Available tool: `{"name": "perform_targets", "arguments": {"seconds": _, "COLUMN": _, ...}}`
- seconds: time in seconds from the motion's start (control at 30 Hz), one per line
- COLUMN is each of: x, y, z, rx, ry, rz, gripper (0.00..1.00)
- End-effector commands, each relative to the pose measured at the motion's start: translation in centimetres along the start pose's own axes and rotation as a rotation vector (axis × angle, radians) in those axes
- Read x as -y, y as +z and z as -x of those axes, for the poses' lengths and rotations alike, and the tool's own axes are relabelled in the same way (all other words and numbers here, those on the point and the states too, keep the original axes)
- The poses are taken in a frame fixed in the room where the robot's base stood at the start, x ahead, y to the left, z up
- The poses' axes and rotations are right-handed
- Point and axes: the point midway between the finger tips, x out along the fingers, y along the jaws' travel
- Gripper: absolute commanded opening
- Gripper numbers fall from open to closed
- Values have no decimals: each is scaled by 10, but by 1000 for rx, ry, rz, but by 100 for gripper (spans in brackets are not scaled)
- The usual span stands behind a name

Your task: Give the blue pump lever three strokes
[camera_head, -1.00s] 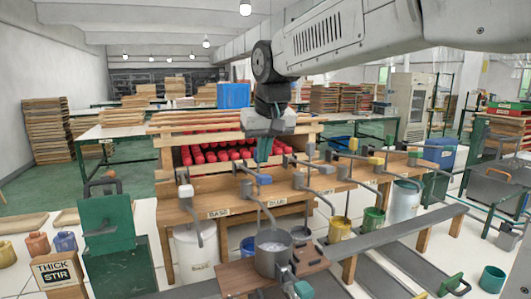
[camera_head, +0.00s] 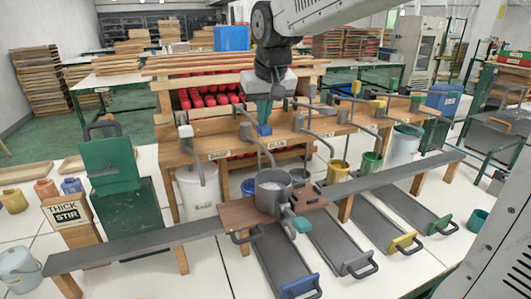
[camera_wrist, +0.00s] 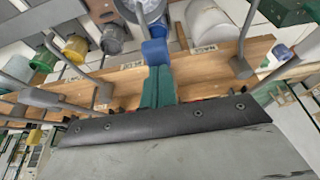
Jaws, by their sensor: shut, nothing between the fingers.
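The blue pump lever ends in a blue block (camera_head: 264,130) above the wooden pump bench, near the BLUE label; the block also shows in the wrist view (camera_wrist: 154,52). My gripper (camera_head: 264,118) points down at it with green fingers closed together. In the wrist view the fingertips (camera_wrist: 157,72) lie right at the block and appear to touch it, with nothing held between them. A grey pot (camera_head: 272,195) with pale contents stands on a wooden stand in front of the bench, below the blue pump's spout. A blue bucket (camera_head: 248,188) is partly hidden behind the pot.
Other pump levers and spouts line the bench (camera_head: 200,155) on both sides, close to my gripper. A white bucket (camera_head: 198,190) stands at left, a yellow one (camera_head: 338,171) at right. A long grey rail (camera_head: 150,240) crosses the front. A green THICK STIR machine (camera_head: 112,170) stands left.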

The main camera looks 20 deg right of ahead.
Motion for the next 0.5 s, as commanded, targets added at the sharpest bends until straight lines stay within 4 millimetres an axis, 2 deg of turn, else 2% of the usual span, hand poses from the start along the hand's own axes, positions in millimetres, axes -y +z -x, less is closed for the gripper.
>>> {"name": "perform_targets", "arguments": {"seconds": 0.5, "x": 0, "y": 13, "z": -36, "rx": 3, "ry": 0, "rz": 0, "gripper": 0}}
